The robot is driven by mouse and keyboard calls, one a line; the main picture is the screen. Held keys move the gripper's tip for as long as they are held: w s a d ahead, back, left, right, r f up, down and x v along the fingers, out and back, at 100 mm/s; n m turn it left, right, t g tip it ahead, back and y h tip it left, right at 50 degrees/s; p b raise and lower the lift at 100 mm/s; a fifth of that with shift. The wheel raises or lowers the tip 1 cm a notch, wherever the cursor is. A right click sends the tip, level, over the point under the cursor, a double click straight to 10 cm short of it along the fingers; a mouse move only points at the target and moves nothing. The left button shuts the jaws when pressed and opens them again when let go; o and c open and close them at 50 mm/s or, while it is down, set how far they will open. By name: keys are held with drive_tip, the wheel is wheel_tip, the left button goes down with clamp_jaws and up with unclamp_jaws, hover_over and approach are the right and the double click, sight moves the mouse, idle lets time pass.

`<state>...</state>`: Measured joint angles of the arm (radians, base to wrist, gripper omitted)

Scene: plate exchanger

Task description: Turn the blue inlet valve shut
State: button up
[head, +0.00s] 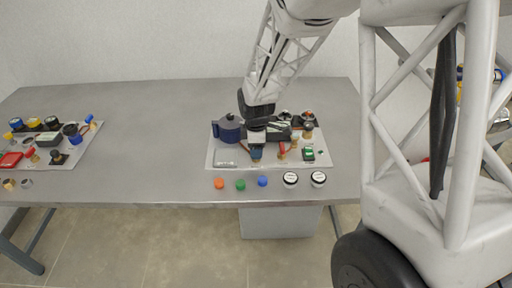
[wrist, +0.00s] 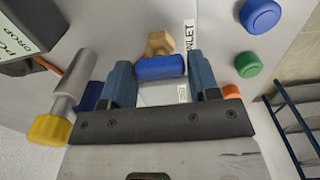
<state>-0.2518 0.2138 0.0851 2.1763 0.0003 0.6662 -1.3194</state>
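The blue inlet valve has a blue handle (wrist: 161,68) on a brass body (wrist: 159,43), beside a white label (wrist: 190,35) ending in "LET". In the head view a small blue part (head: 256,155), apparently this valve, shows at the front of the white panel (head: 226,159). My gripper (wrist: 160,66) has its fingers spread, one on each side of the blue handle. Only narrow gaps show between handle and fingertips, and contact cannot be told. In the head view my gripper (head: 257,146) points down over the panel and hides part of it.
A dark blue pot (head: 229,129) stands left of my gripper; red and green parts (head: 308,154) lie right. Orange (head: 219,183), green (head: 240,185) and blue caps (head: 262,181) and two white-faced gauges (head: 290,179) line the front edge. The table's middle (head: 150,140) is clear.

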drive_tip(key=c, duration=0.5)
drive_tip(key=shift+m, duration=0.3)
drive_tip(key=m, duration=0.6)
drive_tip(key=shift+m, duration=0.4)
drive_tip(key=m, duration=0.5)
drive_tip(key=shift+m, duration=0.3)
drive_tip(key=m, duration=0.5)
